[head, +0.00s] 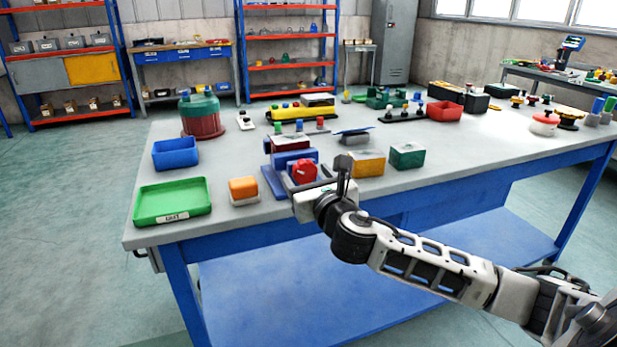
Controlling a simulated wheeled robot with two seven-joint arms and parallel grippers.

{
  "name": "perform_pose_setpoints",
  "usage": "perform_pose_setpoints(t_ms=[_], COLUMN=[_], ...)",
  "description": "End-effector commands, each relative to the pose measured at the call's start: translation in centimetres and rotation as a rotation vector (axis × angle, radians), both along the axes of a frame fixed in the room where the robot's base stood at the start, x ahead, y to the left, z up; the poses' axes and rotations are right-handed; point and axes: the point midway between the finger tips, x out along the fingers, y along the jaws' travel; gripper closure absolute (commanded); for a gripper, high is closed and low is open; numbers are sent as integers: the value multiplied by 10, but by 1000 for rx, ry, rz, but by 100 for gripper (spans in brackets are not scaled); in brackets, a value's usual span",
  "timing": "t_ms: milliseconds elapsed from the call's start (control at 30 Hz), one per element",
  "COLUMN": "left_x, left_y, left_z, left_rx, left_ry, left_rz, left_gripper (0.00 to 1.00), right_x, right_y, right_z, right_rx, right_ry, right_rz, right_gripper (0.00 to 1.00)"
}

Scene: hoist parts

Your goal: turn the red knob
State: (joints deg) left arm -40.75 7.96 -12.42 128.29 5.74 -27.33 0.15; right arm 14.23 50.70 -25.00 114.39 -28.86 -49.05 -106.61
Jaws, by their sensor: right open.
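The red knob (304,171) is on the front of a blue device (273,181) near the front edge of the workbench. My right gripper (322,186) is right at the knob, just below and to the right of it. The jaws are open. Its body hides part of the device, and I cannot tell whether the fingers touch the knob. My left gripper is not in view.
A green tray (172,201), a blue bin (175,153) and an orange block (243,190) stand left of the device. A yellow box (366,164) and a dark green box (406,156) stand to its right. Several other parts fill the back of the bench (465,150).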

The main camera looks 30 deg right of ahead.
Motion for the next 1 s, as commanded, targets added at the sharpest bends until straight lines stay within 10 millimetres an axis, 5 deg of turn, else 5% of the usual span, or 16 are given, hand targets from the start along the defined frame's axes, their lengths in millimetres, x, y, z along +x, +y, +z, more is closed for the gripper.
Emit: perform_pose_setpoints(t_ms=[200,400,1000], left_x=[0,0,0], left_y=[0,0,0], left_z=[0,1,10], left_rx=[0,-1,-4], left_ry=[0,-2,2], left_rz=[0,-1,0], left_gripper=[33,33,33], right_x=[0,0,0], right_y=[0,0,1], right_z=[0,0,1], right_rx=[0,1,190], right_ry=[0,0,-43], right_rz=[0,1,0], right_gripper=[33,78,77])
